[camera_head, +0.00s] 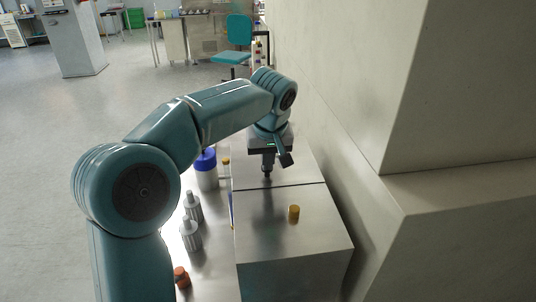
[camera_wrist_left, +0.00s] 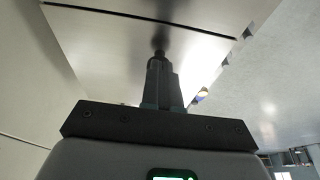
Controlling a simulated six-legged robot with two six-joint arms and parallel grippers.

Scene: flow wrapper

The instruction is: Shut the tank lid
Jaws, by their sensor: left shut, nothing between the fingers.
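A metal box stands beside the wall, and I take it to be the tank. Its steel top has a near panel (camera_head: 287,237) and a far panel (camera_head: 306,172), with a dark seam between them. The far panel, which seems to be the lid, looks flat and about level with the near one. My left gripper (camera_head: 267,172) points down at the far panel, just beyond the seam. In the wrist view its fingers (camera_wrist_left: 159,62) are shut and empty, with tips at or very near the steel; I cannot tell if they touch. My right gripper is not in view.
A small gold cap (camera_head: 294,213) stands on the near panel. Left of the box are a blue-lidded container (camera_head: 206,172), grey bottles (camera_head: 190,235) and an orange-capped item (camera_head: 181,277). A large pale wall (camera_head: 335,120) closes off the right side. Open floor lies to the left.

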